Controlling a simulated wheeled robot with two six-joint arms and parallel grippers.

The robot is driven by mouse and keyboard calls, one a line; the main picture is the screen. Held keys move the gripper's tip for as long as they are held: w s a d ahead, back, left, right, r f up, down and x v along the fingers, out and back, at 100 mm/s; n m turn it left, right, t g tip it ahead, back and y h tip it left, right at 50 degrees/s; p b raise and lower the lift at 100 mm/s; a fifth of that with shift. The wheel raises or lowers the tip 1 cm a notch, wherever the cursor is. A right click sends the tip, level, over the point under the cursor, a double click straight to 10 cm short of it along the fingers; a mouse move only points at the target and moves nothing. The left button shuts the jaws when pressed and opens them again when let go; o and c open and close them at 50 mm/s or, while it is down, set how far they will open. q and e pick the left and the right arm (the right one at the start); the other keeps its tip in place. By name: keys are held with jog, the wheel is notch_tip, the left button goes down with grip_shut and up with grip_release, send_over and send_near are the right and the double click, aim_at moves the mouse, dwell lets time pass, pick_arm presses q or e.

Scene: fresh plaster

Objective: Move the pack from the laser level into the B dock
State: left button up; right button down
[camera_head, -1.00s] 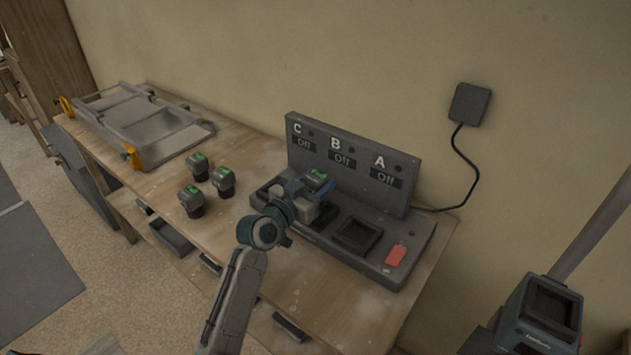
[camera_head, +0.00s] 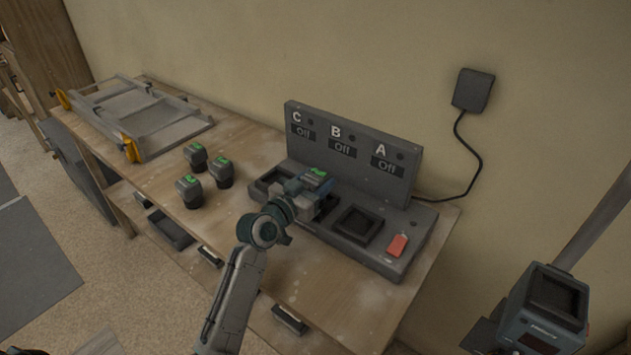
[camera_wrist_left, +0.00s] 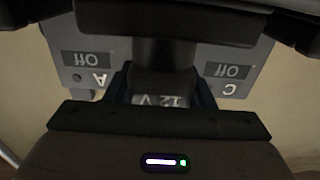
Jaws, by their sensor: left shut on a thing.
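My left gripper (camera_head: 308,195) is shut on the pack (camera_head: 316,174), a grey block with a green mark on top. It holds the pack over the B dock of the charging station, and the gripper hides that dock. Whether the pack is fully seated cannot be told. In the left wrist view the pack (camera_wrist_left: 163,99) shows a "12 V" label between the fingers. The B display (camera_head: 342,148) reads Off. The device at lower right, apparently the laser level (camera_head: 540,322), has an empty dark recess on top. My right gripper is not in view.
The A dock (camera_head: 371,219) and C dock (camera_head: 258,189) look empty. A red switch (camera_head: 397,245) sits at the station's right end. Three similar packs (camera_head: 222,172) stand on the workbench (camera_head: 150,185) to the left. A grey framed tool (camera_head: 140,118) lies farther left.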

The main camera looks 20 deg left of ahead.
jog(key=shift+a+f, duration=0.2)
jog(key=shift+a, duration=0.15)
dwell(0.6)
pick_arm(q)
jog(key=shift+f+b, duration=0.55)
jog(key=shift+b, duration=0.2)
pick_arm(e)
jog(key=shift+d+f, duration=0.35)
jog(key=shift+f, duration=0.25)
pick_arm(q)
jog(key=o, duration=0.9)
jog(key=shift+s, duration=0.1)
jog(key=shift+p+v, duration=0.35)
jog(key=shift+v, duration=1.65)
jog(key=v, duration=0.7)
jog(key=shift+p, duration=0.35)
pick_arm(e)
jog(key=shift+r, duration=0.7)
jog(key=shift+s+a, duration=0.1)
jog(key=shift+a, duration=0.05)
